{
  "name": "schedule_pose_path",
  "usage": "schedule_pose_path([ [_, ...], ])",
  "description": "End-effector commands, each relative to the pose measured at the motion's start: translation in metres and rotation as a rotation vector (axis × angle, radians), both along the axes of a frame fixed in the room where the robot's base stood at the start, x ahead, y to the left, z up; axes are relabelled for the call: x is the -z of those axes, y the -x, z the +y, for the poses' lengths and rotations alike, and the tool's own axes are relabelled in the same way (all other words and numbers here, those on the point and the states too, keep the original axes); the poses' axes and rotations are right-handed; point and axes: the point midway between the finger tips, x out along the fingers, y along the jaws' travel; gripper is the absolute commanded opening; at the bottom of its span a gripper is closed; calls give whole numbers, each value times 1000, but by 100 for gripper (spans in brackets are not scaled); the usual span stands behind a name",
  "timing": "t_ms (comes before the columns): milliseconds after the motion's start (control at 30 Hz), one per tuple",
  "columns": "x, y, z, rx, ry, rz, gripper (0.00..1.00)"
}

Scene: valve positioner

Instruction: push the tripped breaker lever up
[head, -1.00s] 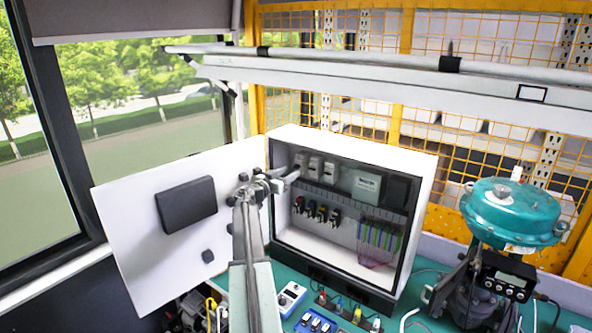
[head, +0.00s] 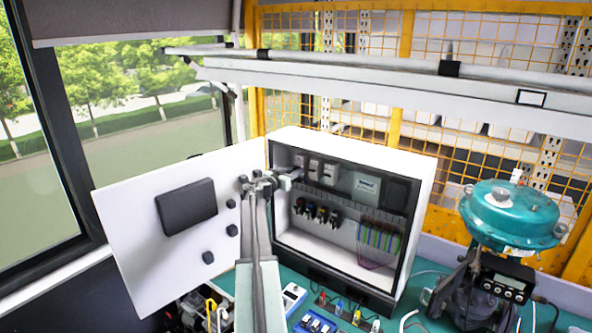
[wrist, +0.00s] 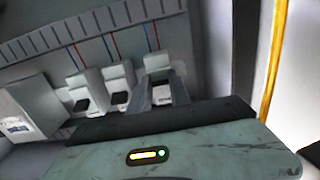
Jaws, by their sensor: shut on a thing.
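Three white breakers stand in a row inside the open cabinet. The leftmost breaker in the head view (head: 300,160) is the rightmost in the wrist view (wrist: 156,64), which looks upside down against the head view. My gripper (head: 290,177) reaches into the cabinet at this breaker. In the wrist view its two grey fingers (wrist: 163,95) are on either side of the breaker's lever and shut on it. The lever is mostly hidden by the fingers, so its position is unclear. The two neighbouring breakers (wrist: 117,88) (wrist: 78,92) show dark levers and are untouched.
The cabinet (head: 420,190) has its white door (head: 130,215) swung open at the left, close to my arm. A white labelled box (head: 366,186) sits right of the breakers. Below are plugs (head: 321,213) and coloured wires (head: 378,240). A teal valve actuator (head: 510,215) stands at the right.

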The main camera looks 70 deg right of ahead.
Motion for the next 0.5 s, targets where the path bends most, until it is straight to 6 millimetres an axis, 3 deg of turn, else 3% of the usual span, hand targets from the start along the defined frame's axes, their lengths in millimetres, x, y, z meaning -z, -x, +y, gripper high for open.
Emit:
schedule_pose_path([
  [200, -15, 1, 3, 5, -123, -36, 0],
  [500, -23, 1, 1, 5, -343, -90, 0],
])
